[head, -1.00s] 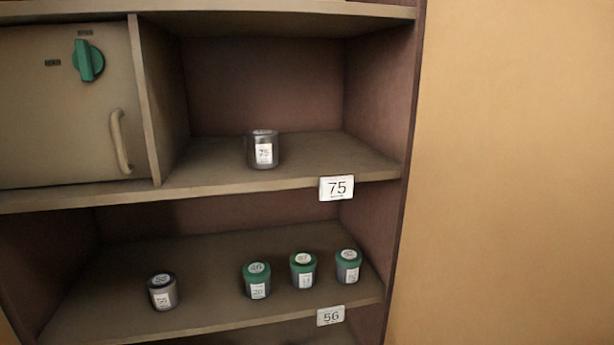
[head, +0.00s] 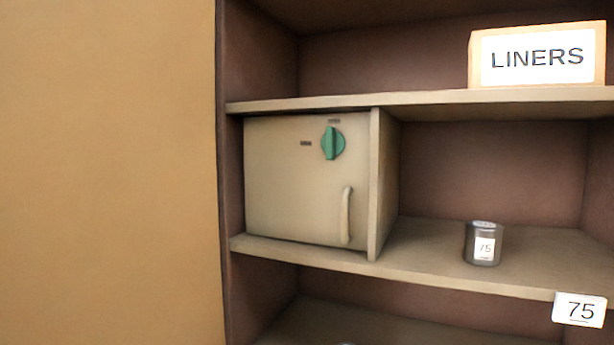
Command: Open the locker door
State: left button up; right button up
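The locker door (head: 285,195) is a beige square panel at the left end of the middle shelf in the head view. It is shut. A green knob (head: 332,143) near its upper right stands upright, pointing at a small label above it; another small dark label is to its left. A pale vertical handle (head: 346,215) sits at the lower right of the door. Neither of my grippers shows in the view.
A jar marked 75 (head: 483,243) stands on the shelf right of the locker, with a 75 tag (head: 580,309) on the shelf edge. A LINERS box (head: 600,50) sits on the shelf above. A plain tan wall (head: 105,170) is left of the shelving.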

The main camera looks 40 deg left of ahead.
aim_at(293, 193)
jog(key=k+j+u, duration=0.15)
jog(key=u, duration=0.2)
jog(key=k+j+u, duration=0.35)
jog(key=i+j+u, duration=0.3)
jog(key=i, duration=0.1)
